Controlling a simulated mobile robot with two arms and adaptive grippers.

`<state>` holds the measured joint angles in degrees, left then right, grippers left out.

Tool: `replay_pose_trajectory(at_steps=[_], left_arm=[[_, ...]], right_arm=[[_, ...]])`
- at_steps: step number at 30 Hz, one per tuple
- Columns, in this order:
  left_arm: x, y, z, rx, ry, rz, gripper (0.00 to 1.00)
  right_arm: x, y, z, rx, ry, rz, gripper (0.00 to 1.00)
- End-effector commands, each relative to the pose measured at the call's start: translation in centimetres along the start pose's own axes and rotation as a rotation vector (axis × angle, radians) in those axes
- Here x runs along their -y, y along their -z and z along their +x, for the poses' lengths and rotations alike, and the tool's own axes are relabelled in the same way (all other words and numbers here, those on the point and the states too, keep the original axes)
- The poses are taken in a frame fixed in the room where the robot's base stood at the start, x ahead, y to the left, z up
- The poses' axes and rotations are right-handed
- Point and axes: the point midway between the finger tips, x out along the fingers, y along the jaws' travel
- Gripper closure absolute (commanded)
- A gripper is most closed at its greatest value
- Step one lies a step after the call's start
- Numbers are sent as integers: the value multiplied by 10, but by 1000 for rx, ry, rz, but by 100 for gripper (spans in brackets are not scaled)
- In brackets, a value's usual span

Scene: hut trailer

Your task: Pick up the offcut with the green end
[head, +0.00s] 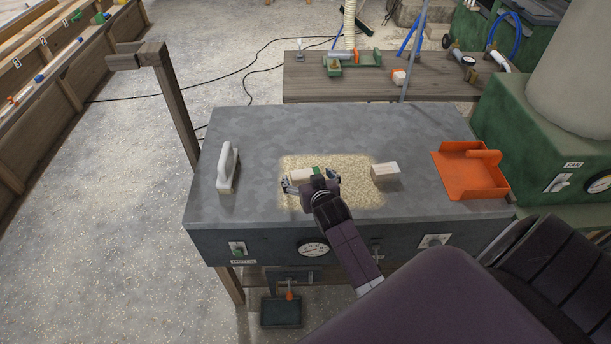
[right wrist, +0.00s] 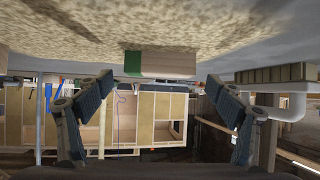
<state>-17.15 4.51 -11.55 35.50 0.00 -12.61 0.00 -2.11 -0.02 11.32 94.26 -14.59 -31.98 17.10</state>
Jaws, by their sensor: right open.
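The offcut (head: 301,175) is a short pale wood block with a green end. It lies on a patch of sawdust on the grey bench top (head: 330,130). In the head view its green end is towards the right, and my gripper partly hides it. My right gripper (head: 311,183) is open at the near side of the block, low over the bench. The right wrist view looks upside down. There the offcut (right wrist: 167,65) sits ahead, between and beyond the two spread fingers (right wrist: 160,112), with a gap to each. My left gripper is out of view.
A plain wood block (head: 385,172) lies to the right on the sawdust edge. An orange dustpan (head: 465,178) lies farther right. A white-handled brush (head: 228,165) stands at the left. A wooden post (head: 175,105) rises beside the bench's left edge. The back of the bench is clear.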

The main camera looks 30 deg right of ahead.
Motion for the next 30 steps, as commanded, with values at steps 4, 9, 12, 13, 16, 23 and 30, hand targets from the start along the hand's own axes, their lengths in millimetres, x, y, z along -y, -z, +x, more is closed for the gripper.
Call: replay_pose_trajectory(at_steps=[4,9,12,13,16,23,30], left_arm=[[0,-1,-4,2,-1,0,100],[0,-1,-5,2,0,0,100],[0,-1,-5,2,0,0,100],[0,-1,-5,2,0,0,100],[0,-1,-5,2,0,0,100],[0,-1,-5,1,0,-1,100],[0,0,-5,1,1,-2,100]], right_arm=[[0,1,19,0,0,1,14],[0,0,31,0,1,1,14],[0,-1,33,1,0,0,14],[0,-1,33,1,0,0,14],[0,-1,33,1,0,0,14],[0,-1,33,1,1,0,35],[0,-1,32,0,1,0,59]])
